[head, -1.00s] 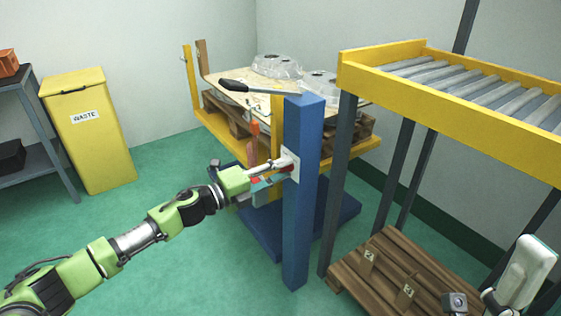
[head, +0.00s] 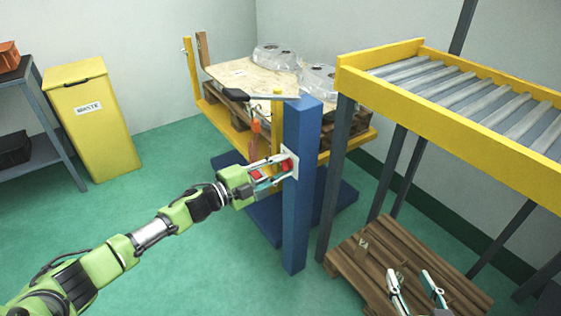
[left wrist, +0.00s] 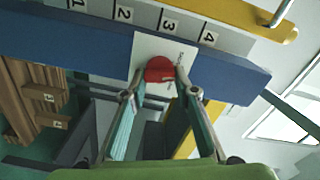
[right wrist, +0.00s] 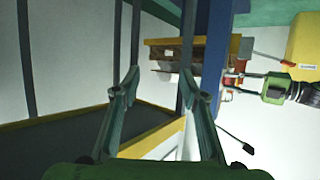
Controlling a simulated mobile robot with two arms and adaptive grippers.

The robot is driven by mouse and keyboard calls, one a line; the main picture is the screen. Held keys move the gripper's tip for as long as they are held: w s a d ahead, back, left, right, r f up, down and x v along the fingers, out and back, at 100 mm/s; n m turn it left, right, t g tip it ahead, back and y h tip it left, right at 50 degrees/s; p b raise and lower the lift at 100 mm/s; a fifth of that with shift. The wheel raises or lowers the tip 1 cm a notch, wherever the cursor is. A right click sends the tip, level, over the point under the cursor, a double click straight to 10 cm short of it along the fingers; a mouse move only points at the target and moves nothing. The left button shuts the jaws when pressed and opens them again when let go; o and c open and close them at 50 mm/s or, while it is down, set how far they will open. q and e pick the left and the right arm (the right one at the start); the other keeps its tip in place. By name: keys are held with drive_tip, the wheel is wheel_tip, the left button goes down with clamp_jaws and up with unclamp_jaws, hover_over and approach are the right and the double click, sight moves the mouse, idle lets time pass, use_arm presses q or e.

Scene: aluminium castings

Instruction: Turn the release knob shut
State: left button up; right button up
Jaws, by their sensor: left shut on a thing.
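The red release knob (left wrist: 160,70) sits on a white plate (left wrist: 150,50) on the blue post (head: 300,200). In the head view the knob (head: 284,168) shows between the fingers. My left gripper (head: 282,168) is shut on the knob, one finger on each side; the left wrist view shows the fingertips (left wrist: 160,82) at its edges. The small lettering on the plate is too blurred to read. My right gripper (head: 418,285) is open and empty above the wooden pallet at the lower right; its spread fingers show in the right wrist view (right wrist: 165,85).
A black-handled lever (head: 235,94) reaches left from the post top. Behind it, a yellow lift platform (head: 350,145) carries a pallet and board with castings (head: 275,57). A yellow-framed roller conveyor (head: 400,90) stands right, above a pallet (head: 375,250). A waste bin (head: 95,140) stands left.

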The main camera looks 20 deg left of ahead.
use_arm(q)
drive_tip(key=shift+r+n+p, duration=0.15)
drive_tip(key=shift+n+p, duration=0.7)
drive_tip(key=shift+n, duration=0.05)
drive_tip(key=shift+a+n+p, duration=0.1)
drive_tip(key=shift+n+p, duration=0.8)
drive_tip(key=shift+n, duration=0.1)
drive_tip(key=shift+n+p, duration=0.5)
drive_tip(key=shift+n, duration=0.1)
use_arm(e)
drive_tip(key=s+d+f+g+h, duration=0.1)
drive_tip(key=s+f+g, duration=0.3)
drive_tip(key=s, duration=0.4)
drive_tip(key=s+d+f+g+h, duration=0.1)
drive_tip(key=s+d+f+g, duration=0.3)
drive_tip(key=s, duration=0.4)
drive_tip(key=shift+s+d+f+m+g+h, duration=0.3)
drive_tip(key=shift+s+d+f+g, duration=0.05)
drive_tip(key=shift+f+g, duration=0.5)
drive_tip(key=shift+r, duration=0.1)
use_arm(q)
drive_tip(key=o, duration=1.1)
drive_tip(key=v, duration=1.2)
drive_tip(key=shift+n, duration=0.3)
